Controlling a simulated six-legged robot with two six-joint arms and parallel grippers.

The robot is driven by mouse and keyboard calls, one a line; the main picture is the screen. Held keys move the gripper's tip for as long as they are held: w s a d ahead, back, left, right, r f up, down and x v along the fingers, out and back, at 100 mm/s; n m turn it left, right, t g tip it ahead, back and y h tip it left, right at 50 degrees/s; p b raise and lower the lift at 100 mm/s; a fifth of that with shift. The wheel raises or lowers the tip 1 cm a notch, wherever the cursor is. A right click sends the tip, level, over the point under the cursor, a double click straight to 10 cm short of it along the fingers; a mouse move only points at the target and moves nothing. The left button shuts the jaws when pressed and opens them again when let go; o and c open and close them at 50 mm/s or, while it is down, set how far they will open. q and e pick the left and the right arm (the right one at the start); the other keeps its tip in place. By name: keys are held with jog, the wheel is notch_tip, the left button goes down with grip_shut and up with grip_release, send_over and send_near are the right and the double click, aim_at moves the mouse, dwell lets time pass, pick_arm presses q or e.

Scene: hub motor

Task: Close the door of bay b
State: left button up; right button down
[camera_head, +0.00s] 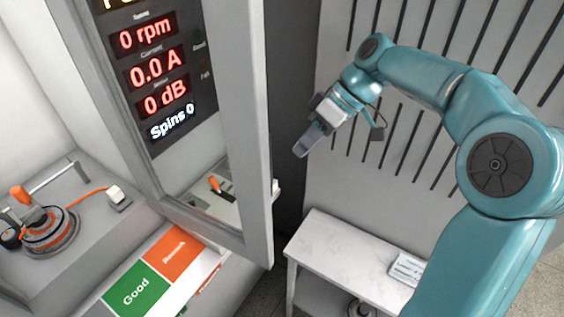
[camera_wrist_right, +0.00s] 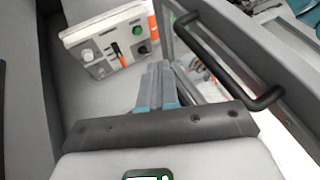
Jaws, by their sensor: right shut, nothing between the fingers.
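A grey-framed door (camera_head: 250,130) with a clear pane stands open in the middle of the head view, and the display panel shows through it. No bay letter is readable on it. In the right wrist view the door frame (camera_wrist_right: 290,118) runs along the right side with a black bar handle (camera_wrist_right: 225,60). My right gripper (camera_head: 302,150) is shut and empty, to the right of the door and apart from it in the head view. In the wrist view its closed fingers (camera_wrist_right: 158,75) point beside the handle and do not grip it. My left gripper is out of view.
A control box (camera_wrist_right: 105,45) with an orange lever and green button shows in the wrist view. Left of the door, a hub motor (camera_head: 45,235) sits on a grey bench. Green and orange bins (camera_head: 135,290) lie below. A white table (camera_head: 345,250) stands right; slatted wall behind.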

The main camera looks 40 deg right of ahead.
jog(key=a+f+p, duration=0.1)
jog(key=a+f, duration=0.2)
jog(key=a, duration=0.2)
jog(key=shift+s+a, duration=0.15)
jog(key=shift+a, duration=0.2)
